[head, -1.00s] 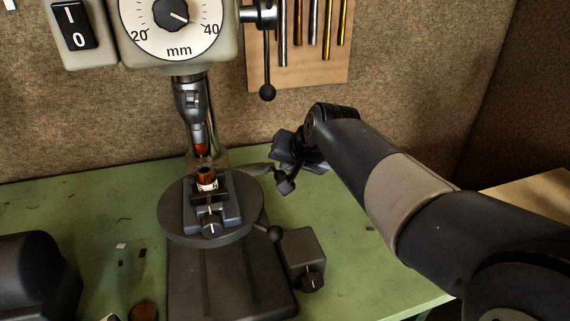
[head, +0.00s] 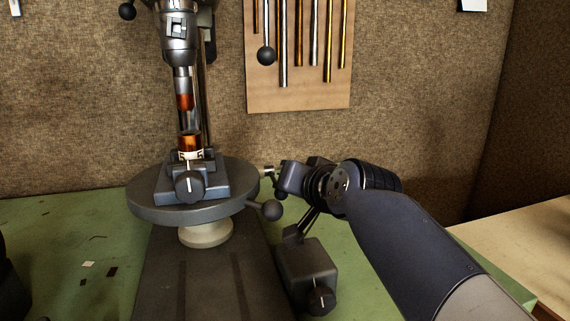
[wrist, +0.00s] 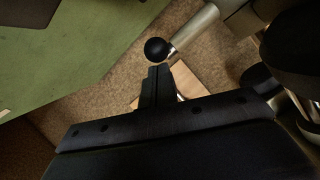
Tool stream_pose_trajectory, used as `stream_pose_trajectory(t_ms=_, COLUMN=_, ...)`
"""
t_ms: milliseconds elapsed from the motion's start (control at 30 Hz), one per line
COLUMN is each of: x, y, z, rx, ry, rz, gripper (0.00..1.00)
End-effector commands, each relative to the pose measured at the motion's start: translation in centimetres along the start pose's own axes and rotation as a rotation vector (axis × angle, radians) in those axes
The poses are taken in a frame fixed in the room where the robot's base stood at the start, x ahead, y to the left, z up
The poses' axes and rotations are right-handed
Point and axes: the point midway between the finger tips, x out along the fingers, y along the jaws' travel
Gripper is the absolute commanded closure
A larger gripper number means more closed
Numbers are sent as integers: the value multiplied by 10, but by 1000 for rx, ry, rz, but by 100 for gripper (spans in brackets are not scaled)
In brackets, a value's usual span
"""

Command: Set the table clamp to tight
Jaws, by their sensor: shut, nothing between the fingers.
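The table clamp lever has a black ball knob (head: 272,210) on a short rod at the right edge of the round drill table (head: 140,208). My gripper (head: 268,171) is beside the table's right edge, a little above and behind the knob in the picture, pointing left. In the wrist view, the shut, empty fingers (wrist: 158,72) end just short of a black ball on a bright rod; I cannot tell whether that is the clamp lever. No contact is clear. The clamp's inner end is hidden.
A small vise (head: 190,185) on the table holds a copper-coloured part (head: 190,143) beneath the spindle (head: 181,55). A grey box with a knob (head: 307,275) stands right of the base. A tool board (head: 299,95) hangs behind.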

Motion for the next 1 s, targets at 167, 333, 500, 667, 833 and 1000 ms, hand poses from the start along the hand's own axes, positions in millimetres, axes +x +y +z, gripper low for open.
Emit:
stream_pose_trajectory(t_ms=167, x=6, y=10, z=17, rx=-10, ry=71, rz=-36, gripper=100)
stream_pose_trajectory(t_ms=333, x=8, y=13, z=25, rx=-17, ry=137, rz=-70, gripper=100)
stream_pose_trajectory(t_ms=500, x=10, y=16, z=30, rx=-25, ry=198, rz=-101, gripper=100)
stream_pose_trajectory(t_ms=667, x=12, y=18, z=33, rx=-30, ry=219, rz=-112, gripper=100)
stream_pose_trajectory(t_ms=833, x=14, y=20, z=36, rx=-29, ry=218, rz=-112, gripper=100)
stream_pose_trajectory(t_ms=1000, x=16, y=21, z=38, rx=-30, ry=216, rz=-111, gripper=100)
